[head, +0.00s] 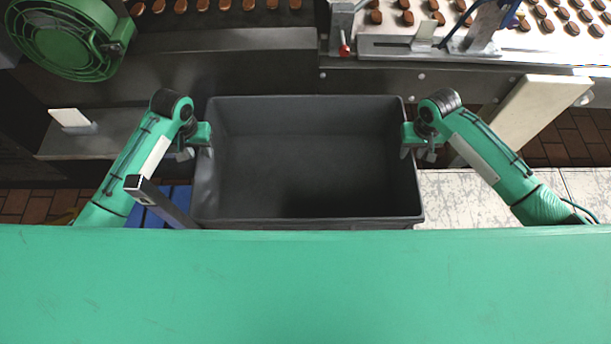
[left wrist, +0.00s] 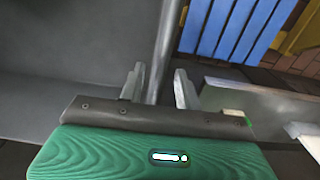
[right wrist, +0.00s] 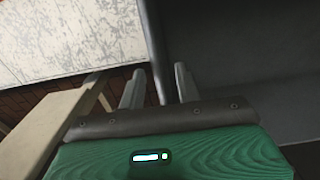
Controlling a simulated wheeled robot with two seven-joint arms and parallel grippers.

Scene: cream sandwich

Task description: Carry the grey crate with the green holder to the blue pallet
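The grey crate (head: 305,208) is a wide, dark tub that looks empty, upright in the middle of the head view. My left gripper (head: 201,138) is at its left rim and my right gripper (head: 410,138) at its right rim. In the left wrist view the fingers (left wrist: 158,88) stand on either side of the crate's rim (left wrist: 166,40). In the right wrist view the fingers (right wrist: 158,86) straddle the other rim (right wrist: 152,35). Whether they clamp it is unclear. The blue pallet (left wrist: 235,27) lies lower, beside the crate's left side. I see no separate green holder.
A conveyor with brown biscuits (head: 220,6) runs along the back. A green fan (head: 65,38) is at the far left. A metal post (head: 160,200) stands close to the crate's left side. A cream beam (head: 530,115) and pale floor (head: 450,205) are at right.

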